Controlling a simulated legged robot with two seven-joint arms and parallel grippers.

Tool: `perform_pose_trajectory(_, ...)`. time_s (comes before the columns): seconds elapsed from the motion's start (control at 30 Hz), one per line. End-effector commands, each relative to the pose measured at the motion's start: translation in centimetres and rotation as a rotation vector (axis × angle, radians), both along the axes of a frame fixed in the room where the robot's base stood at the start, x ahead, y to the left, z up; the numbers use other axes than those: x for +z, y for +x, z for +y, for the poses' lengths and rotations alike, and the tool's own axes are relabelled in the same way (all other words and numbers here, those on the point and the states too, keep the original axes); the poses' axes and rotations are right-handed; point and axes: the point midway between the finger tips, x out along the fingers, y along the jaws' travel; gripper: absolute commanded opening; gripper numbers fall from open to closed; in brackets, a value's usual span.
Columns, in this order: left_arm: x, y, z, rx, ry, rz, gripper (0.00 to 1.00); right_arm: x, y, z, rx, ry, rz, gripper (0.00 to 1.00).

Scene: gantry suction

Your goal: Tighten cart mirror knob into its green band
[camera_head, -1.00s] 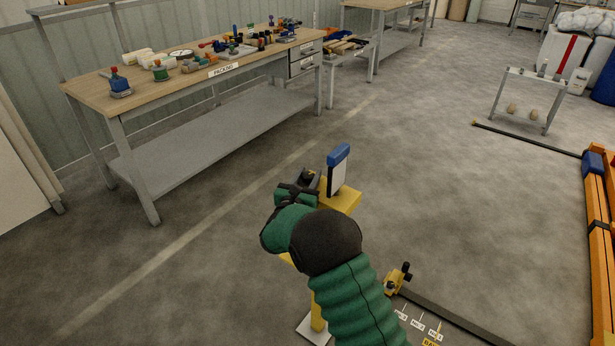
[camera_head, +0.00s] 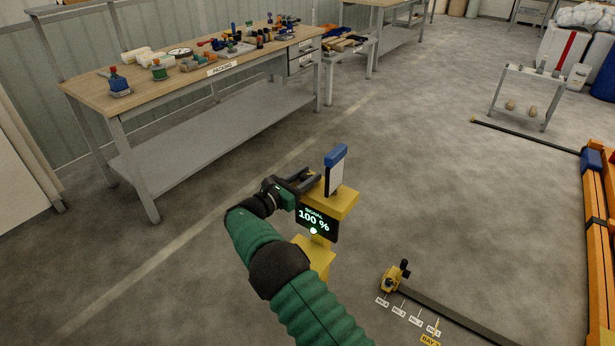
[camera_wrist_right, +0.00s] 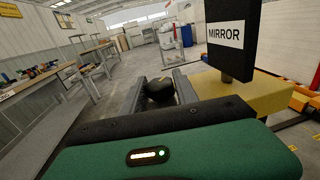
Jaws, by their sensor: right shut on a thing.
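The mirror (camera_head: 335,174) stands upright with a blue top on a yellow post head (camera_head: 343,206). In the right wrist view its dark back carries a MIRROR label (camera_wrist_right: 224,33). My right gripper (camera_head: 302,180) reaches in from the left beside the mirror. In the right wrist view its fingers (camera_wrist_right: 160,92) are shut on a dark round knob (camera_wrist_right: 158,86) left of the yellow block. A black display (camera_head: 317,222) below the mirror reads "SIGNAL 100 %", with a lit pale green lamp (camera_head: 313,231) under it. I cannot make out a green band on the knob. My left gripper is out of view.
A packing bench (camera_head: 160,88) with tools and small parts stands at the left. A dark floor rail (camera_head: 455,318) with a yellow end block (camera_head: 392,279) and tags lies at the lower right. Orange beams (camera_head: 598,240) line the right edge. Open floor surrounds the post.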

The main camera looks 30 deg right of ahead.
Motion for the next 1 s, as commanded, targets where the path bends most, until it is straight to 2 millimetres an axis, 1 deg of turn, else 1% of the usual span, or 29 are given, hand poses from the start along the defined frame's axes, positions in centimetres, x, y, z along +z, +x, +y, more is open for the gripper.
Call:
perform_pose_trajectory(0.07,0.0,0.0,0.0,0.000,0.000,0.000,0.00,0.2,0.2,0.3,0.007,0.000,-0.003,0.00)
perform_pose_trajectory(0.1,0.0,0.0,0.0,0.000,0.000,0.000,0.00,0.2,0.2,0.3,0.007,0.000,-0.003,0.40)
perform_pose_trajectory(0.23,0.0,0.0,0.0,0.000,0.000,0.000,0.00,0.1,0.2,0.3,0.006,0.000,-0.002,0.57)
perform_pose_trajectory(0.53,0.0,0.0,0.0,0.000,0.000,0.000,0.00,0.0,0.1,0.1,0.004,0.000,-0.001,0.57)
perform_pose_trajectory(0.67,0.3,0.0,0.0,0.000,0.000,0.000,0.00,0.1,-0.1,1.4,0.007,0.001,0.000,0.57)
perform_pose_trajectory(0.77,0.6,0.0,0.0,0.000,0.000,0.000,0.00,0.2,-0.6,3.6,0.009,0.000,0.001,0.57)
perform_pose_trajectory(1.0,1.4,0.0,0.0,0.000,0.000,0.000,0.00,0.2,-2.3,10.5,0.010,-0.002,-0.001,0.57)
